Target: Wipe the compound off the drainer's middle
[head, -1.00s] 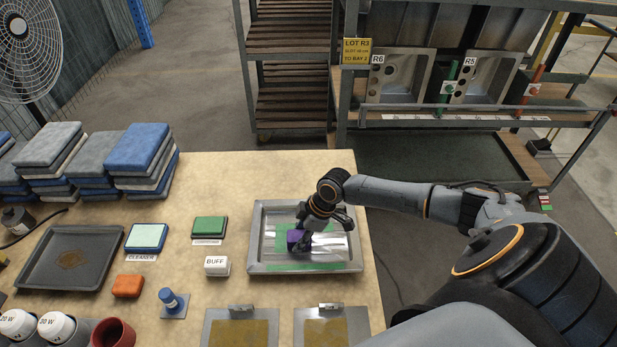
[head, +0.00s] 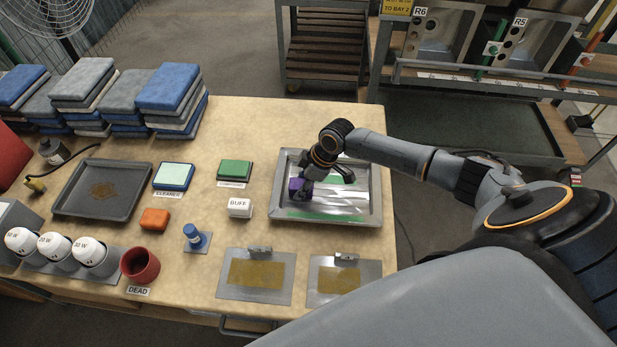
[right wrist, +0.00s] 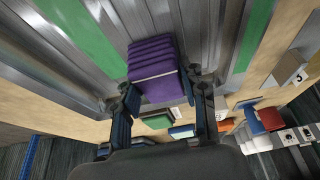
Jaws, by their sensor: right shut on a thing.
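The drainer (head: 377,195) is a shallow metal tray with a raised rim, lying on the table. Green compound (head: 325,216) shows as a strip along its near side. In the right wrist view, green strips (right wrist: 85,32) and (right wrist: 256,32) lie on either side of bare, ribbed metal. My right gripper (head: 301,190) is shut on a purple block (head: 295,184) over the left part of the drainer. The block (right wrist: 155,72) sits between the fingers and appears against the metal; exact contact is hidden. My left gripper is out of view.
A white BUFF block (head: 240,207) and a green pad (head: 235,171) stand left of the drainer. Two plates (head: 283,293) lie in front of it. Stacked cloths (head: 172,90), a dark tray (head: 75,207) and a red cup (head: 140,265) occupy the left.

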